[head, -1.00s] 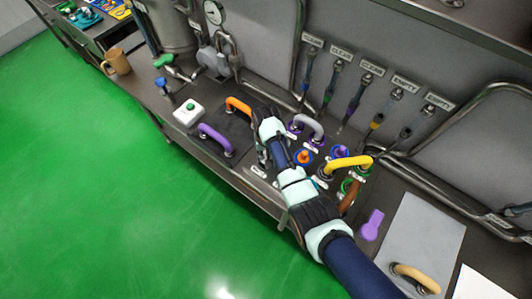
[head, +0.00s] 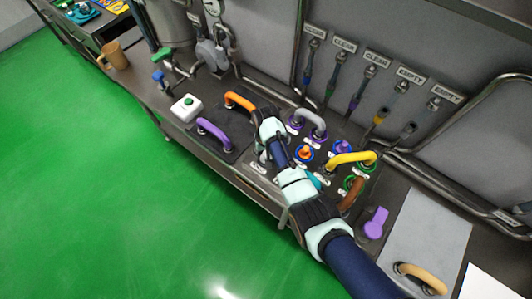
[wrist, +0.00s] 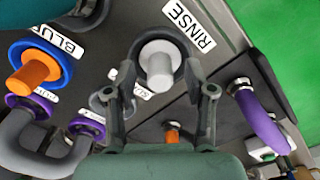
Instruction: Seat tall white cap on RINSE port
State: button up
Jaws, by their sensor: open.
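The tall white cap (wrist: 160,62) shows in the wrist view as a pale disc with a round stem pointing toward the camera. It sits inside the dark ring of the RINSE port (wrist: 183,42), beside the RINSE label (wrist: 188,22). Whether it is fully down cannot be told. My gripper (wrist: 161,82) is open, with one finger on each side of the cap's stem and visible room between. In the head view my gripper (head: 263,153) is low over the panel, and my arm hides most of the port.
An orange cap (wrist: 38,70) on a blue ring stands to the left in the wrist view. Purple (head: 213,131), orange (head: 239,97), grey (head: 311,121) and yellow (head: 352,158) handles surround the gripper. A mug (head: 116,55) stands on the far left counter.

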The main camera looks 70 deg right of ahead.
notch_tip(320, 180, up, 12)
dwell(0.5)
dwell(0.7)
